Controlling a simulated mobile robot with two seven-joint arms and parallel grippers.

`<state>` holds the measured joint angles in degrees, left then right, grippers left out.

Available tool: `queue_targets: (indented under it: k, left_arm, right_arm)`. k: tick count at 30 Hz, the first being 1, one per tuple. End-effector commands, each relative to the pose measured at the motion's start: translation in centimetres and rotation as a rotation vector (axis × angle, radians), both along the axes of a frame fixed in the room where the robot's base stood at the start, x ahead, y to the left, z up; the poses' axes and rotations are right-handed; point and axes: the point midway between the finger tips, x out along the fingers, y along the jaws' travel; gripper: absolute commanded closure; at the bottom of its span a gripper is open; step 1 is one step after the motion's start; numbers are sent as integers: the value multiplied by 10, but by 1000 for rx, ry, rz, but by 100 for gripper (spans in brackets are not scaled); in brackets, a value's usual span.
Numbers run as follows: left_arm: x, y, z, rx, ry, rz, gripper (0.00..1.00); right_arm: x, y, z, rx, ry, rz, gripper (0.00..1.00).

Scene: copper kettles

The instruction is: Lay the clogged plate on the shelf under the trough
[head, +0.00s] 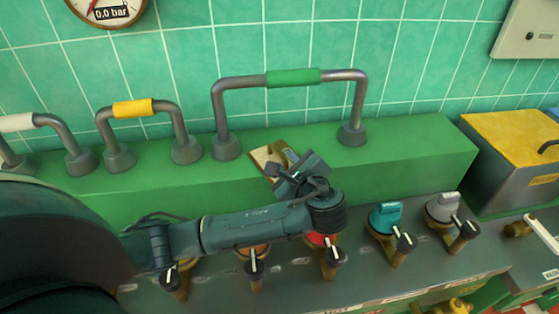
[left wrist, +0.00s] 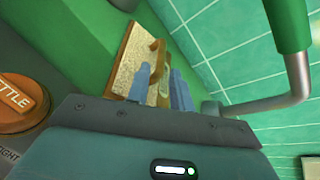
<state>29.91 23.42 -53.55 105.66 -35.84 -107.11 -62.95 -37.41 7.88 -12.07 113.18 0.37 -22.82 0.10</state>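A small tan, speckled plate (head: 262,157) with a brass-coloured rim shows at the top front edge of the long green block, tilted. In the left wrist view the plate (left wrist: 126,62) has a brass bar handle (left wrist: 156,66) standing out from it. My left gripper (head: 283,163) is at the plate, with its two bluish fingers (left wrist: 162,90) on either side of the bar. I cannot tell whether they press on it, or whether the plate rests on the block. My right gripper is not in view. I cannot make out a shelf under a trough.
Pipe handles with green (head: 293,77), yellow (head: 132,108) and white grips stand on the green block (head: 420,142). Several valve knobs, one teal (head: 385,218), line the grey panel below my left arm. A yellow-lidded box (head: 515,150) stands at the right.

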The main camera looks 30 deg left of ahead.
Motion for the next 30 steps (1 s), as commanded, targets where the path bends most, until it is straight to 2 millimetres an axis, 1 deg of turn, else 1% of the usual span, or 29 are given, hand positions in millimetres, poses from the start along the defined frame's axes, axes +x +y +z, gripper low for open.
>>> queue_targets:
  k: [5, 9, 12, 18, 27, 30]
  left_arm:
    - [17, 21, -3, 5, 0, 4, 77]
    - [28, 33, -10, 2, -1, 4, 77]
    - [31, 36, -12, 0, 0, 3, 77]
    - [31, 36, -13, 1, -1, 2, 77]
    - [31, 35, -13, 0, 0, 1, 100]
    - [31, 35, -13, 0, 0, 1, 100]
  right_arm:
    - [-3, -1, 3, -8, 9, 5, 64]
    - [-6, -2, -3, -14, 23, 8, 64]
    - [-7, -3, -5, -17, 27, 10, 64]
    - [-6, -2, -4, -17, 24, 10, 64]
    - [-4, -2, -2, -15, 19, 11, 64]
    - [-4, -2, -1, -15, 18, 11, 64]
